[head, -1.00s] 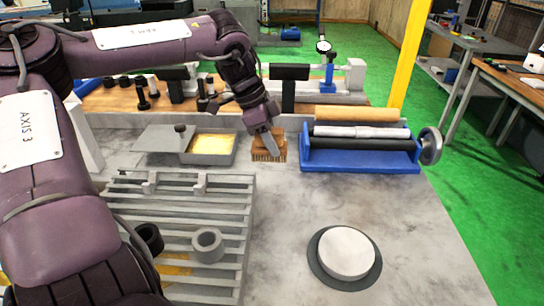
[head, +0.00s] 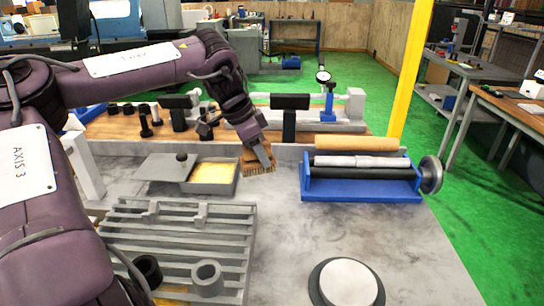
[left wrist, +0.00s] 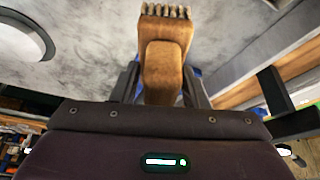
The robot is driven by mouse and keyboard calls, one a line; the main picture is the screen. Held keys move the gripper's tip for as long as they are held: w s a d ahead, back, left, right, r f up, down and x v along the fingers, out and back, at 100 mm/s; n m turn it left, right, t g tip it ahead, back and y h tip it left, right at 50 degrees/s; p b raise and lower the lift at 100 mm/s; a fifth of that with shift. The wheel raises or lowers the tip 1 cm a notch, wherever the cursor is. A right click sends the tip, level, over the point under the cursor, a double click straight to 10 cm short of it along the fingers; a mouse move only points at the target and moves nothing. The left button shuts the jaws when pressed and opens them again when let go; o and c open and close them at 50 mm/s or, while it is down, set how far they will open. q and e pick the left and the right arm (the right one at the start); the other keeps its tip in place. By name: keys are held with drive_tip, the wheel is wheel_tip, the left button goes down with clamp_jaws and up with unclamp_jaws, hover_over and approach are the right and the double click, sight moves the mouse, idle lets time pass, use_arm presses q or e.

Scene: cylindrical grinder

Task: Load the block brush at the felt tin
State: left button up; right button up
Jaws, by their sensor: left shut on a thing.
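The block brush (head: 257,164) has a brown wooden body and short pale bristles pointing down. My left gripper (head: 262,158) is shut on it and holds it beside the tin's right end, slightly tilted. In the left wrist view the brush (left wrist: 163,65) sits between the fingers, bristles at the far end. The felt tin (head: 210,188) is a shallow grey tray with a yellow felt pad inside. It stands open, and its grey lid (head: 160,167) with a dark knob lies at its left. I cannot tell whether the brush touches the tin's rim. My right gripper is not in view.
A blue roller stand (head: 360,188) with a handwheel is right of the brush. A slatted grey rack (head: 175,235) with rings on it is in front of the tin. A white disc on a dark base (head: 347,283) is at front right. Bench between them is clear.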

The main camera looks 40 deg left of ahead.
use_arm(q)
drive_tip(key=s+a+f+n+y, duration=0.1)
drive_tip(key=a+n, duration=0.3)
drive_tip(key=a, duration=0.1)
drive_tip(key=s+a+f+n+y+b, duration=0.1)
drive_tip(key=a+n+y, duration=0.1)
drive_tip(key=a+n, duration=0.3)
drive_tip(key=s+a+f+n+y+b, duration=0.1)
drive_tip(key=a+f+n+y, duration=0.1)
drive_tip(key=a+n, duration=0.3)
drive_tip(key=shift+s+a, duration=0.15)
drive_tip(key=shift+a, duration=0.4)
drive_tip(key=shift+s+a, duration=0.15)
drive_tip(key=shift+a, duration=0.35)
drive_tip(key=shift+f, duration=0.25)
drive_tip(key=shift+f+b, duration=0.9)
drive_tip(key=shift+b, duration=0.15)
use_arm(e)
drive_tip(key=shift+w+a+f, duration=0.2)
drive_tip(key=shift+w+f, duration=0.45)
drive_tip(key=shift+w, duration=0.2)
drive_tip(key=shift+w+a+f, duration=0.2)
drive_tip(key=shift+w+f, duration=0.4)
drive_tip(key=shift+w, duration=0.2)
use_arm(q)
drive_tip(key=shift+f, duration=0.45)
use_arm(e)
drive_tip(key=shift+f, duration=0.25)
